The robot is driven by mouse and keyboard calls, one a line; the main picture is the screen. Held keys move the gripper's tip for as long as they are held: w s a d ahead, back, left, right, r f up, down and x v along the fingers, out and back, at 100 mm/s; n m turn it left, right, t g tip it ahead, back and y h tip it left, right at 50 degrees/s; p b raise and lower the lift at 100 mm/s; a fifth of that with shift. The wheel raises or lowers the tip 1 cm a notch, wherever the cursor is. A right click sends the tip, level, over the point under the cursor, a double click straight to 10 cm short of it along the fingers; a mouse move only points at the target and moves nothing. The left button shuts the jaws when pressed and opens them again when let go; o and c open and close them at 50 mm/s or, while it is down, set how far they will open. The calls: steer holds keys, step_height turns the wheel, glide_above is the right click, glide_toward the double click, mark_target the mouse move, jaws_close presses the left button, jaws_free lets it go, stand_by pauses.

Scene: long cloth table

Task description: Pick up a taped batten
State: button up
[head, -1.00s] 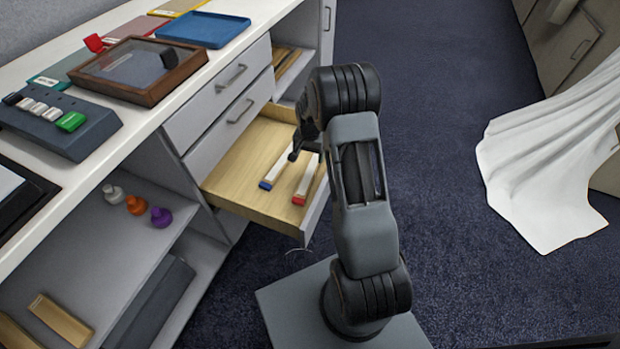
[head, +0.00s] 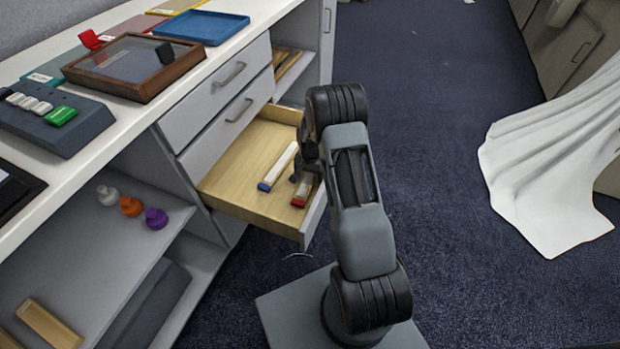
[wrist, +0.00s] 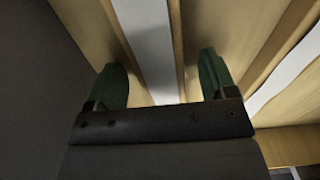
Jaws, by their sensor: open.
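Two pale battens lie side by side in the open wooden drawer (head: 235,177). One batten (head: 281,163) has blue tape at its near end. The other batten (head: 301,194), to its right, has red tape at its near end, and my gripper hides its far part. My gripper (head: 300,172) is open just above the red-taped batten. In the wrist view my green fingers (wrist: 162,82) stand apart on either side of a white strip (wrist: 150,45). No tape shows there, and I cannot tell whether the fingers touch anything.
The drawer's front panel (head: 314,216) stands close beside my arm. Closed drawers (head: 220,128) and the white countertop (head: 115,128) lie above and left. Small knobbed pieces (head: 131,206) stand on a lower shelf. A white cloth (head: 545,180) hangs at right over open carpet.

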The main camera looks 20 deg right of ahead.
steer(key=shift+c, duration=0.4)
steer(key=c, duration=1)
